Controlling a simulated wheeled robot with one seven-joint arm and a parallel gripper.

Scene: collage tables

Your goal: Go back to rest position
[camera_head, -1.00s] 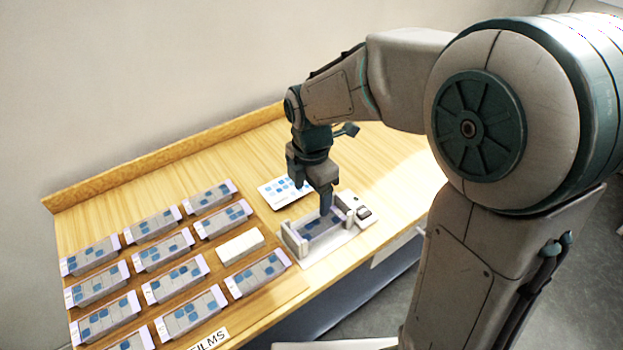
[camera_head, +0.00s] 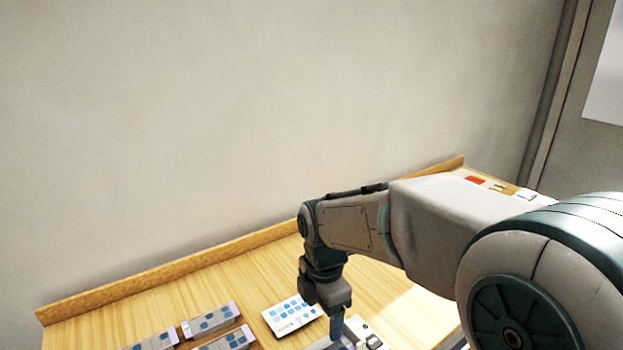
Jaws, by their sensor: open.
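My gripper (camera_head: 338,325) points down at the low middle of the view, above a pale grey holder (camera_head: 372,338) on the wooden table (camera_head: 245,290). The holder is cut off by the bottom edge of the picture. The jaws are open, and I see nothing held between them, though the fingertips are partly hidden. My arm reaches in from the right side.
A white card with blue squares (camera_head: 291,314) lies left of my gripper. Grey blocks with blue squares (camera_head: 211,319) stand at lower left. A raised wooden edge (camera_head: 165,284) runs along the wall. Small red and white items (camera_head: 474,181) lie at the far right end.

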